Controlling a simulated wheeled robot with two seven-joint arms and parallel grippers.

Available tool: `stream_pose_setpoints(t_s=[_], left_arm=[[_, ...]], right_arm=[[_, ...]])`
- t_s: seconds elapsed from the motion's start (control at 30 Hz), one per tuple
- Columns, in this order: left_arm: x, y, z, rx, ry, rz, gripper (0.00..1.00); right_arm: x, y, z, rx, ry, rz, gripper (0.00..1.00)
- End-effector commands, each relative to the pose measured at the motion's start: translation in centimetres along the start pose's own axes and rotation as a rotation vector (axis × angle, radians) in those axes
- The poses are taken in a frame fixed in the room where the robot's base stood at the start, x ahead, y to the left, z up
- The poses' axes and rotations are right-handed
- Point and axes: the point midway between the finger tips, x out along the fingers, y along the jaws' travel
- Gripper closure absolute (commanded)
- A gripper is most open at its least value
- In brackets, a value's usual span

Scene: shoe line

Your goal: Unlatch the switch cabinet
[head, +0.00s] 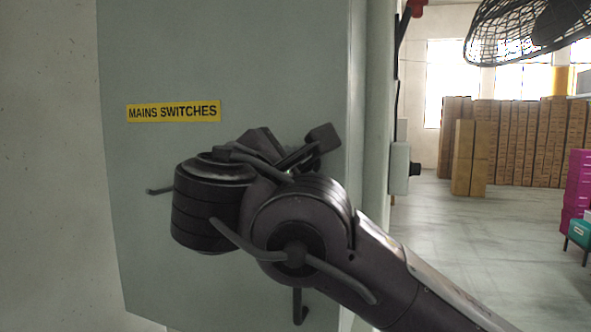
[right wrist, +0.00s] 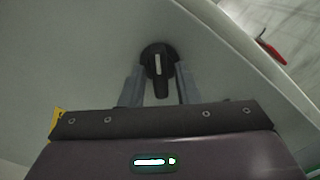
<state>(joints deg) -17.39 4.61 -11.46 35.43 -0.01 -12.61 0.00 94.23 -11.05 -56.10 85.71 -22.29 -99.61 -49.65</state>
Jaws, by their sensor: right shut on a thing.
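The switch cabinet (head: 235,60) is a tall grey-green box with a yellow "MAINS SWITCHES" label (head: 174,111) on its closed front. In the right wrist view a round black latch knob (right wrist: 158,58) with a pale mark on its grip sits on the cabinet face. My right gripper (right wrist: 157,84) is shut on this knob, with one grey finger on each side of its grip. In the head view my right arm comes in from the lower right and its wrist covers the knob. My left gripper is not in view.
A grey box (head: 399,168) is at the cabinet's right side. A black wire-caged fan (head: 528,28) hangs at the upper right. Stacked brown cartons (head: 530,140) stand far back, with pink boxes (head: 577,190) at the right edge. The floor between is clear.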

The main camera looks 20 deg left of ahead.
Motion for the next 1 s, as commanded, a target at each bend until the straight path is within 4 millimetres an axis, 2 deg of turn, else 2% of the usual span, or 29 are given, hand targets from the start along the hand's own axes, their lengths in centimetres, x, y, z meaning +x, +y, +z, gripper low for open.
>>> stream_pose_setpoints(t_s=[0.5, 0.7, 1.0], left_arm=[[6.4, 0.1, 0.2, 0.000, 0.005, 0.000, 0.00], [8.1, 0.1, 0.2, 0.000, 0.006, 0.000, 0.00], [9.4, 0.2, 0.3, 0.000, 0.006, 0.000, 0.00]], right_arm=[[0.0, -0.4, -0.3, 0.350, -0.001, 0.001, 0.94], [0.0, -0.2, -0.2, 0.497, -0.001, 0.000, 0.94], [0.0, -0.1, -0.1, 0.643, -0.001, 0.000, 0.94]])
